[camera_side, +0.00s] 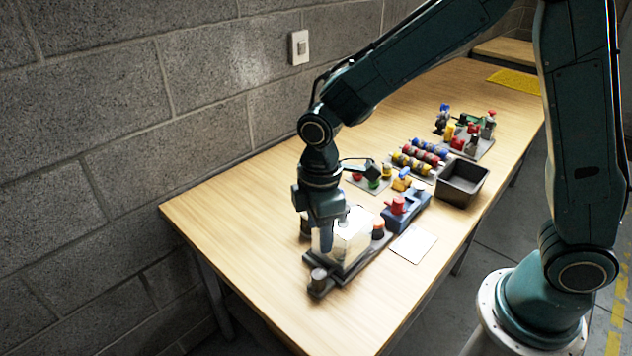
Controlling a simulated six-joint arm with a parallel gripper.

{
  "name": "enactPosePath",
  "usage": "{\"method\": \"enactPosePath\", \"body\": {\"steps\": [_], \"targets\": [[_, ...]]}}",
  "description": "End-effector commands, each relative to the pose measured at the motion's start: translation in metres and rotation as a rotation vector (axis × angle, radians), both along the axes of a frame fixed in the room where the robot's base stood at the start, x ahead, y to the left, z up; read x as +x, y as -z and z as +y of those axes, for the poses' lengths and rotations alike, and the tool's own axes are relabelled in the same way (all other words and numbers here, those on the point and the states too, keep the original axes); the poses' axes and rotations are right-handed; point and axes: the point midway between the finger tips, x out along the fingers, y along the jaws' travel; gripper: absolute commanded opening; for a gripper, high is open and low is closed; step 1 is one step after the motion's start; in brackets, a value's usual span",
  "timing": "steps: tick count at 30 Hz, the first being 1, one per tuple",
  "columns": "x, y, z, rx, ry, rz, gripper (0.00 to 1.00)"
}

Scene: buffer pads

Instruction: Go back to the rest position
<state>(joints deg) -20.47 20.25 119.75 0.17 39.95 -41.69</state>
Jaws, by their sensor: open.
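My gripper (334,232) points down over the near left end of the wooden table. It is open, with its fingers at a clear, whitish box-shaped block (352,240) that stands on a dark grey base plate (345,278). The fingers overlap the block in this view, and I cannot tell whether they touch it. A grey cylinder (319,280) stands at the front corner of the base plate. A dark post with a red part (378,229) stands at its right end.
A white flat pad (413,244) lies right of the plate. Behind are a blue fixture (408,211) with a red knob, a dark open bin (462,183), rows of coloured cylinders (420,157) and more fixtures. A block wall borders the left. The table's front left (240,235) is clear.

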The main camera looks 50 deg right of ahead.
Motion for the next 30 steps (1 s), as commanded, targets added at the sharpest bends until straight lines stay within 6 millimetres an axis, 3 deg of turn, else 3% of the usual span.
{"method": "enactPosePath", "body": {"steps": [5, 11, 20, 30], "targets": [[0.0, -0.003, -0.002, 0.002, 0.01, -0.005, 0.51], [-0.004, -0.021, -0.011, 0.013, 0.07, -0.033, 0.51], [-0.025, -0.073, -0.042, 0.05, 0.264, -0.115, 0.51], [-0.063, -0.122, -0.077, 0.103, 0.507, -0.216, 0.51]]}}
